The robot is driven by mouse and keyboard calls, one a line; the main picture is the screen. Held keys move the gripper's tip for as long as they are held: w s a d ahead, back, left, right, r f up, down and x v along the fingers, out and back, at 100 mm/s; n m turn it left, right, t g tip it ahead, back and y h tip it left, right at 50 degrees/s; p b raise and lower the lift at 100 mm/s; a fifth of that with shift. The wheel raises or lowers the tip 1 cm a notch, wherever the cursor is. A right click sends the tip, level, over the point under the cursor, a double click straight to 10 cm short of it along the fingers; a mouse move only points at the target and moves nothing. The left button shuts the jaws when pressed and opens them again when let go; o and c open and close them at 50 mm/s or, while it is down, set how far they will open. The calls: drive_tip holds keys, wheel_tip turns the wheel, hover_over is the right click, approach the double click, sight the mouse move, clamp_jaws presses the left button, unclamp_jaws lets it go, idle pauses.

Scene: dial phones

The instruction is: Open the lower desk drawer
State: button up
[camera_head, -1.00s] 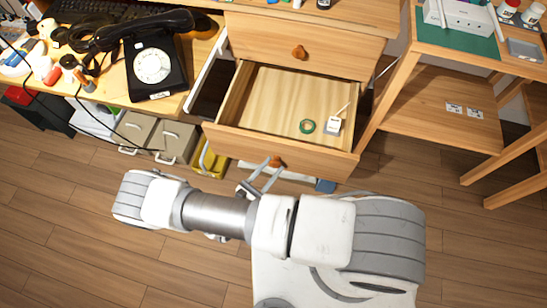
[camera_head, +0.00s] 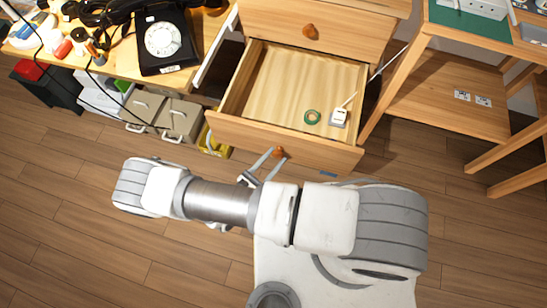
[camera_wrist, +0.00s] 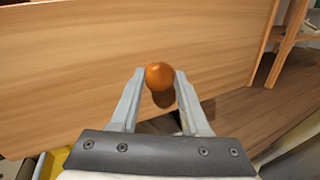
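The lower desk drawer (camera_head: 238,127) is pulled well out, its bare wooden inside in view from above. Its round orange-brown knob (camera_head: 279,152) sits on the middle of its front. In the wrist view the knob (camera_wrist: 159,75) lies between the two fingertips of my gripper (camera_wrist: 159,80), with the drawer front (camera_wrist: 80,70) behind.
The closed upper drawer (camera_head: 340,35) is above. A black dial phone (camera_head: 165,38) stands on the desk at left. Storage boxes (camera_head: 178,118) stand beneath it. A wooden side table (camera_head: 450,100) stands at right. The floor in front is clear.

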drive_tip(key=o, duration=0.4)
drive_tip(key=p+v, duration=0.1)
drive_tip(key=v, duration=1.6)
drive_tip(key=shift+s+a, duration=0.15)
drive_tip(key=shift+s, duration=0.1)
